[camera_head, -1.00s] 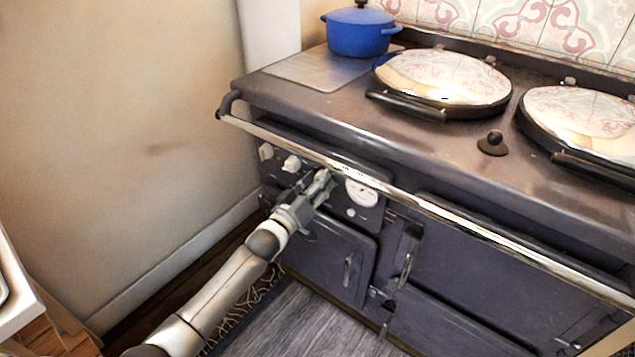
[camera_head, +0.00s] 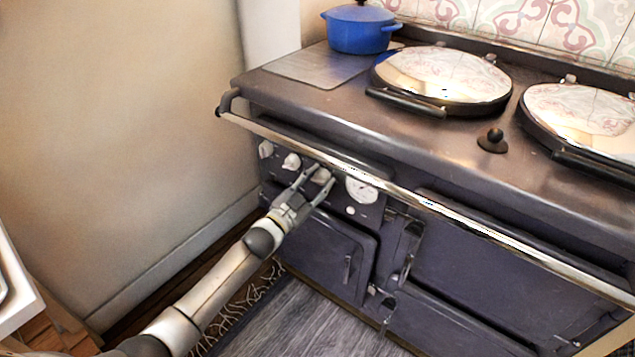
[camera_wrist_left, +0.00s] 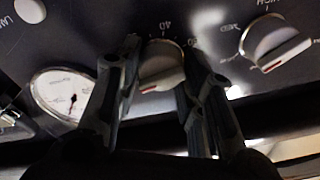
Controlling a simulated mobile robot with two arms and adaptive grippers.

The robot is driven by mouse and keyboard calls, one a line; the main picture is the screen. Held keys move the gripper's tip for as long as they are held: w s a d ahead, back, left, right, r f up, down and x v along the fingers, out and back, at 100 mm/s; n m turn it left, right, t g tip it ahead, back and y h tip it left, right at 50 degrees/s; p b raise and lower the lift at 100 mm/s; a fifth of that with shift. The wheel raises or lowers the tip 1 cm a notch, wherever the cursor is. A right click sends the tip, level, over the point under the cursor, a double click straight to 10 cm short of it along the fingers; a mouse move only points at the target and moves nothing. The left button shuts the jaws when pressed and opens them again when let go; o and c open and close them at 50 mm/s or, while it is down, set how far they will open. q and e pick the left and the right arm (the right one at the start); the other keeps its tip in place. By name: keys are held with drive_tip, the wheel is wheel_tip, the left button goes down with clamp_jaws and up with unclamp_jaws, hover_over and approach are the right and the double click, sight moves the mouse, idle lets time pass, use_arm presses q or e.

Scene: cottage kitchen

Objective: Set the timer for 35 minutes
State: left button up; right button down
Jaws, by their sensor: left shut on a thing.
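The timer knob (camera_head: 322,175) is a pale round dial on the front panel of the dark range cooker. It shows between my fingers in the left wrist view (camera_wrist_left: 161,66), with a number 40 printed at its edge and a red mark on its grip. My left gripper (camera_head: 315,175) reaches up to the panel from below, one finger on each side of the knob, and is shut on it. The fingers hide part of the dial's scale, so I cannot read the exact setting. My right gripper is not in view.
Two more knobs (camera_head: 291,161) sit left of the timer knob, and a round gauge (camera_head: 361,190) sits right of it. A chrome rail (camera_head: 400,192) runs just above the panel. A blue pot (camera_head: 360,32) stands on the cooker top.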

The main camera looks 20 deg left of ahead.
use_arm(q)
drive_tip(key=m, duration=0.4)
drive_tip(key=shift+f+h, duration=0.1)
drive_tip(key=shift+h, duration=0.2)
drive_tip(key=m+h+b, duration=0.1)
drive_tip(key=m, duration=0.4)
drive_tip(key=shift+g, duration=0.4)
drive_tip(key=m, duration=0.5)
drive_tip(key=shift+g, duration=0.3)
drive_tip(key=m, duration=0.2)
drive_tip(key=shift+m+b, duration=0.35)
drive_tip(key=shift+m, duration=1.45)
drive_tip(key=shift+g, duration=0.3)
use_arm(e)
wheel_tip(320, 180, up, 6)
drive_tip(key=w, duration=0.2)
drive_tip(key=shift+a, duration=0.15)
use_arm(q)
drive_tip(key=shift+m, duration=0.3)
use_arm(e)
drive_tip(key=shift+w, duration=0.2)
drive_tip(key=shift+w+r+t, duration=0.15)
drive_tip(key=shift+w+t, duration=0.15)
